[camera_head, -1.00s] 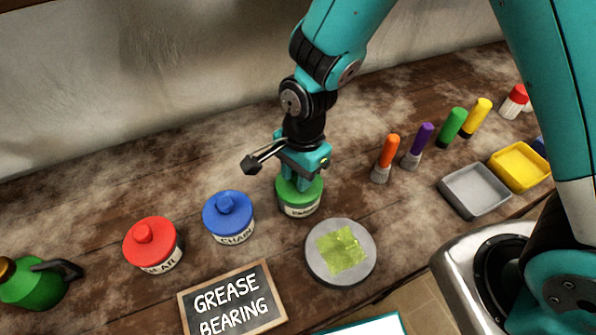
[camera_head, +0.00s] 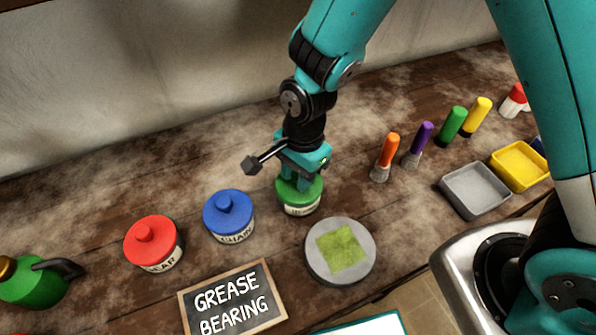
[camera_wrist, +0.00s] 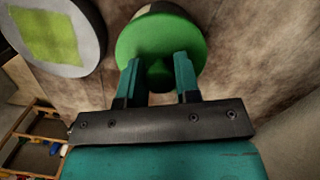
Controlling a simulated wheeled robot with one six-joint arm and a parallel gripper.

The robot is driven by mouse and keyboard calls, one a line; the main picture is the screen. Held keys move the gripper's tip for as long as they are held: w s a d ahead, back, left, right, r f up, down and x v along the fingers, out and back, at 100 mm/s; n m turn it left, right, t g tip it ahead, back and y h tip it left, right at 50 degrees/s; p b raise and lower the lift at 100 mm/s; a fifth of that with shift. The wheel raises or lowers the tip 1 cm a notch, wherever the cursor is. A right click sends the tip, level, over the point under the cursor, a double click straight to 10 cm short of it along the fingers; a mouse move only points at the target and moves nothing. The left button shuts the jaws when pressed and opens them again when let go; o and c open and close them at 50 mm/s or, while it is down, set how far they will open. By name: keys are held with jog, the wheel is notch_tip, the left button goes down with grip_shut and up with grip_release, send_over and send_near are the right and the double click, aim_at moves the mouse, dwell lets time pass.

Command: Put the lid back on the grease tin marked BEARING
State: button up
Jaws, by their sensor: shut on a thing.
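The green lid (camera_head: 313,190) sits on top of a tin (camera_head: 301,209) with a pale label; the label's word is too small to read. My gripper (camera_head: 297,183) is above it, fingers pointing down, shut on the knob of the green lid. In the wrist view the two fingers (camera_wrist: 158,75) stand on either side of the knob of the green lid (camera_wrist: 190,38). The lid looks level and touching the tin. A chalkboard sign (camera_head: 233,300) reading GREASE BEARING lies in front.
A blue-lidded tin marked CHAIN (camera_head: 229,217) and a red-lidded tin (camera_head: 154,244) stand to the left. A round grey disc with a green cloth (camera_head: 319,267) lies close in front. Coloured bottles (camera_head: 418,144) and grey and yellow trays (camera_head: 475,190) are to the right.

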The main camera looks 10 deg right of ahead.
dwell(0.4)
jog(key=o, duration=1.5)
jog(key=shift+c, duration=0.2)
jog(key=shift+r+p, duration=3.2)
jog(key=shift+r, duration=0.35)
grip_shut()
